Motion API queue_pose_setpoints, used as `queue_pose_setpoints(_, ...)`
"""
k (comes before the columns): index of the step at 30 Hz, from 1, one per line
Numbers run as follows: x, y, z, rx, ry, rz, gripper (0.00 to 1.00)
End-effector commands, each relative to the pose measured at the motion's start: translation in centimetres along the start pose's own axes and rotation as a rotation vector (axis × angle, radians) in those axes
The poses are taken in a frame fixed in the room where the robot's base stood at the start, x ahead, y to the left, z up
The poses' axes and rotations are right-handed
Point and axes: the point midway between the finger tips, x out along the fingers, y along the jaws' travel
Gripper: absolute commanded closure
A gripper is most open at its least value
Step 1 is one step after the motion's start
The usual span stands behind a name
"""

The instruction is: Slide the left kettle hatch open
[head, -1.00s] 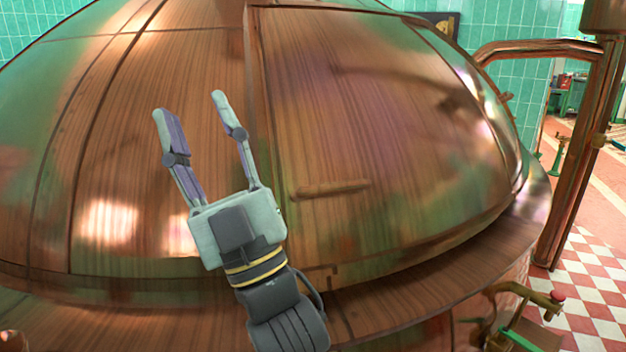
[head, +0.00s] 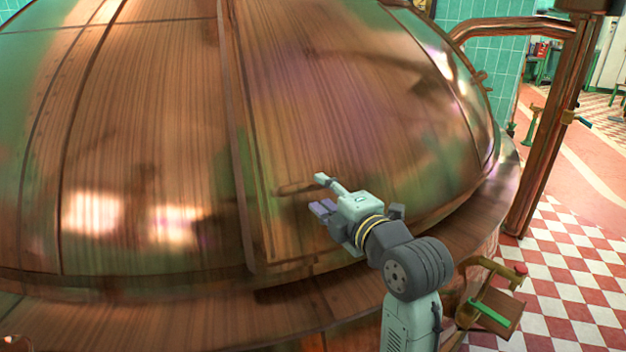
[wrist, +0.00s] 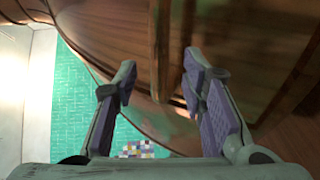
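The kettle hatch (head: 350,110) is a large curved copper panel on the kettle dome, right of a raised vertical seam. Its handle (head: 296,188) is a short horizontal bar low on the panel, left of my gripper. My gripper (head: 320,194) is open, its fingers pointing left at the handle's right end, which they partly hide. In the wrist view, the open fingers (wrist: 163,75) face the copper surface. A bar that looks like the handle (wrist: 187,72) shows close beside the right finger. I cannot tell whether they touch.
The kettle's copper ledge (head: 170,318) runs below the dome. A copper pipe (head: 550,130) stands at the right. A valve with a green part (head: 488,312) sits low at the right, close to my arm. Red and white checkered floor (head: 570,265) lies beyond.

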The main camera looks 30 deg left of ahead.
Motion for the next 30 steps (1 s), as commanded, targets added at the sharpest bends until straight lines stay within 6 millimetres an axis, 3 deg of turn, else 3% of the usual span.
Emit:
queue_pose_setpoints(3, 2.2, 0.2, -0.1, 0.002, 0.002, -0.002, 0.62)
queue_pose_setpoints(10, 4.7, 0.1, 0.0, 0.001, 0.001, 0.0, 0.62)
queue_pose_setpoints(20, 5.0, 0.1, 0.0, 0.0, -0.001, 0.002, 0.62)
queue_pose_setpoints(30, 5.0, 0.1, 0.0, 0.001, -0.001, 0.002, 0.84)
